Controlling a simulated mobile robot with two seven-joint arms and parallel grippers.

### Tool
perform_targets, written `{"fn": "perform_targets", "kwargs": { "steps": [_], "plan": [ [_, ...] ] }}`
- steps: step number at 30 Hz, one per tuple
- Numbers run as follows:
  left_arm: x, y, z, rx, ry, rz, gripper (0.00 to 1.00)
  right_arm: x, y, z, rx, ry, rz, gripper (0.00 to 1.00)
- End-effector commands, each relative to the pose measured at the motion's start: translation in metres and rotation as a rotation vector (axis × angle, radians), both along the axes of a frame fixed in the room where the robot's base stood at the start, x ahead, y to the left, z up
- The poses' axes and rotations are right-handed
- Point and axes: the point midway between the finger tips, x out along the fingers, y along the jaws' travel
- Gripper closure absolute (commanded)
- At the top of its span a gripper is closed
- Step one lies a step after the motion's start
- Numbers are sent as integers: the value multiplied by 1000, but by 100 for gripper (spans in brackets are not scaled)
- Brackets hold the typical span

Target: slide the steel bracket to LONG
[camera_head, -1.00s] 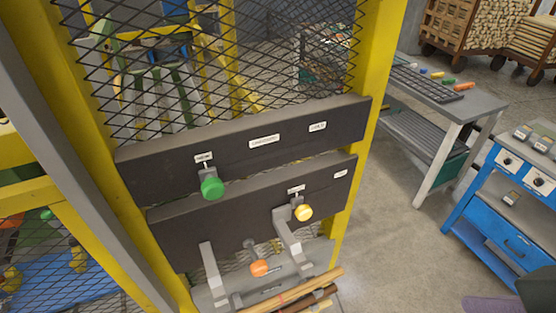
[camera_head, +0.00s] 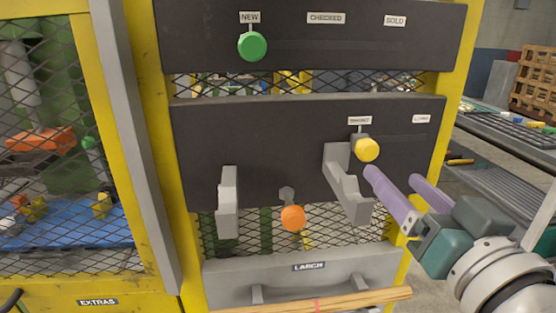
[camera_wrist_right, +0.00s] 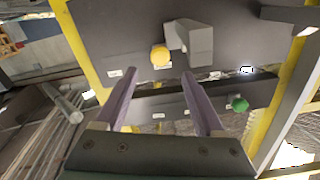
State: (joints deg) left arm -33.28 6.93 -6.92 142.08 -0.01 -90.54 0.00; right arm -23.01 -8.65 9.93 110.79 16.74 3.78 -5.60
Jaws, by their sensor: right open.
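The steel bracket (camera_head: 342,180) is a grey L-shaped arm with a yellow knob (camera_head: 367,149), on the lower dark panel (camera_head: 270,130). It stands below the label that appears to read SHORT (camera_head: 359,120). The LONG label (camera_head: 421,118) is to its right. My right gripper (camera_head: 392,177), with purple fingers, is open and empty, just right of and below the yellow knob. In the right wrist view, the knob (camera_wrist_right: 160,55) shows beyond and between the open fingertips (camera_wrist_right: 160,75), with the bracket (camera_wrist_right: 193,42) beside it. Contact is not visible. My left gripper is not in view.
A second grey bracket (camera_head: 228,200) stands left on the panel. An orange knob (camera_head: 293,217) hangs between the brackets. A green knob (camera_head: 252,46) sits under NEW on the upper panel. Wooden sticks (camera_head: 330,301) lie below, by the LARCH drawer (camera_head: 300,280). A yellow post (camera_head: 462,60) bounds the right.

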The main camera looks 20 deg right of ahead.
Motion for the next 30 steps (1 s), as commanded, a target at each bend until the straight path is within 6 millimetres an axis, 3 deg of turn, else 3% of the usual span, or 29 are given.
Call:
{"fn": "perform_targets", "kwargs": {
  "steps": [6,13,25,30],
  "plan": [
    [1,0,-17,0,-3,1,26,41,-10,-2,1,-4,0,29],
    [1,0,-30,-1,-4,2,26,72,-17,-2,-1,0,0,29],
    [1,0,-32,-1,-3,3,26,81,-19,0,0,3,1,29],
    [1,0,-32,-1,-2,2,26,81,-19,0,0,3,1,46]
  ]
}}
